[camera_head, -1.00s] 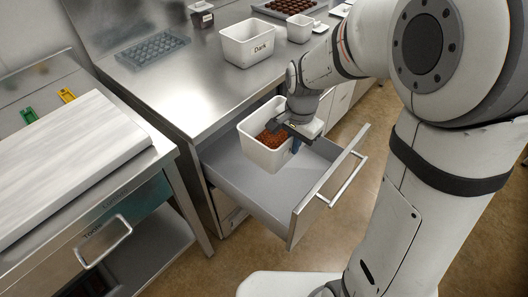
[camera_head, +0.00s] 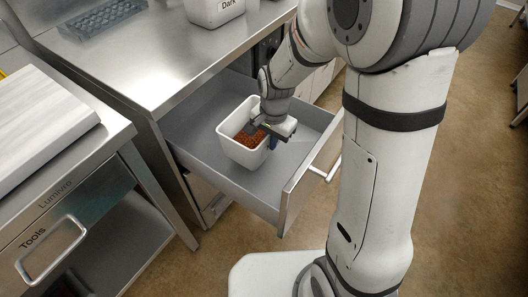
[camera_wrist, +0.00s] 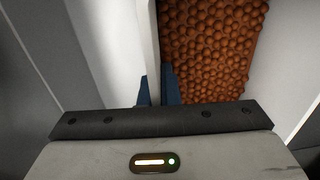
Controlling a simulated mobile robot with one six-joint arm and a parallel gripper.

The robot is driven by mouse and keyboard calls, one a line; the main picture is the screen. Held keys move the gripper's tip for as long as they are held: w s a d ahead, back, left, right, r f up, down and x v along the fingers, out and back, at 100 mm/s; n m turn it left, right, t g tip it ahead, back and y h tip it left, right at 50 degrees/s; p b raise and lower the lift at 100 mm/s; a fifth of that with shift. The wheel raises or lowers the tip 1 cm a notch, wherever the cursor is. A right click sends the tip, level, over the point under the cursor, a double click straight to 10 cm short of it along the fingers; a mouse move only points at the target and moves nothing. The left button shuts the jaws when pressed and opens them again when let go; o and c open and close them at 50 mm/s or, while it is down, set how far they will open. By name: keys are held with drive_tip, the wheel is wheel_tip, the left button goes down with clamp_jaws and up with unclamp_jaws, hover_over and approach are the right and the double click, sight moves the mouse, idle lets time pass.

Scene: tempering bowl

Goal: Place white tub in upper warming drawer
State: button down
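The white tub (camera_head: 240,154) holds small round brown pieces (camera_wrist: 205,50). It is upright inside the open upper drawer (camera_head: 215,176). I cannot tell for certain whether its base rests on the drawer floor. My gripper (camera_head: 267,139) is at the tub's right rim, pointing down. In the wrist view, the blue fingertips (camera_wrist: 157,88) sit on either side of the tub's thin wall, shut on it. One finger is inside the tub by the brown pieces. The gripper hides part of the right rim.
The steel counter (camera_head: 140,75) lies above and behind the drawer, bearing a tub marked Dark (camera_head: 215,12) and a grey mould tray (camera_head: 102,18). A bench with a white board (camera_head: 40,125) and Tools drawer (camera_head: 50,250) stands at left. The drawer has free room around the tub.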

drive_tip(key=shift+f+b, duration=0.55)
drive_tip(key=shift+f, duration=2.2)
drive_tip(key=shift+f, duration=0.15)
drive_tip(key=c, duration=1.7)
unclamp_jaws()
drive_tip(key=shift+d, duration=0.1)
drive_tip(key=r+p, duration=0.1)
drive_tip(key=r, duration=0.5)
drive_tip(key=r+p, duration=0.1)
drive_tip(key=r, duration=0.5)
drive_tip(key=shift+s+d+r+p, duration=0.15)
drive_tip(key=shift+s+d+p, duration=0.05)
drive_tip(key=shift+p, duration=0.2)
